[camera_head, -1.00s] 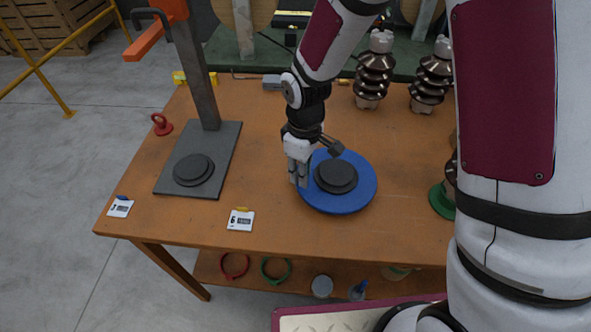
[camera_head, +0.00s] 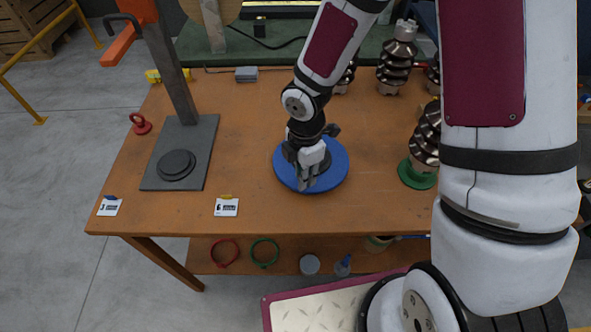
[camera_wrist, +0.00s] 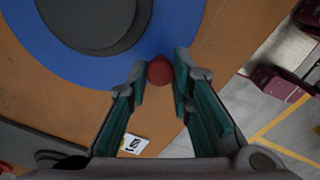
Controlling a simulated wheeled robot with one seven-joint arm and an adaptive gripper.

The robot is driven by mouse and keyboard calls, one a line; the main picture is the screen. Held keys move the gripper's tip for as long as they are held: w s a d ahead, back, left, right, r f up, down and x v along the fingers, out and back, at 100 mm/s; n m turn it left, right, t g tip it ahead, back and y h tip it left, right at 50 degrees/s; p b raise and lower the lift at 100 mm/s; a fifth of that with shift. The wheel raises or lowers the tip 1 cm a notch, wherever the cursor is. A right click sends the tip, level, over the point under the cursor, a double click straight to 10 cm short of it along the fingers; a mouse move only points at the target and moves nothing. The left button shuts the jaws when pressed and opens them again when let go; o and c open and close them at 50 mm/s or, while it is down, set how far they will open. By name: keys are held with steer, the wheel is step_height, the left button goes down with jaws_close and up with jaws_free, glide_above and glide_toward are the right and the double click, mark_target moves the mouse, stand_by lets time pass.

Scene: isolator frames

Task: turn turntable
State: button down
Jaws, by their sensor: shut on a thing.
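The turntable is a round blue disc (camera_head: 341,172) with a dark round pad in its middle, lying on the wooden bench. The wrist view shows the blue disc (camera_wrist: 80,66) and its dark pad (camera_wrist: 100,22) at the upper left. My gripper (camera_head: 308,184) reaches down over the disc's front edge and partly hides the pad. In the wrist view, my gripper (camera_wrist: 161,78) has its fingertips on both sides of a small red knob (camera_wrist: 160,70) at the rim, shut on it. The knob is hidden in the head view.
A grey stand (camera_head: 194,145) with an upright post is left of the turntable. A brown ribbed insulator on a green base (camera_head: 414,176) stands at its right, with other insulators behind. A white card (camera_head: 227,208) lies at the front. Bare bench surrounds the disc on the left.

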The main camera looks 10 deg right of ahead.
steer(key=shift+s+d+n+p, duration=0.2)
steer(key=shift+d+n+p, duration=0.1)
steer(key=shift+d+n, duration=0.5)
steer(key=shift+s+d+n+p, duration=0.2)
steer(key=shift+d+n, duration=0.3)
steer(key=shift+n, duration=0.5)
steer(key=c, duration=1.4)
jaws_free()
step_height(320, 180, up, 12)
steer(key=shift+r, duration=0.1)
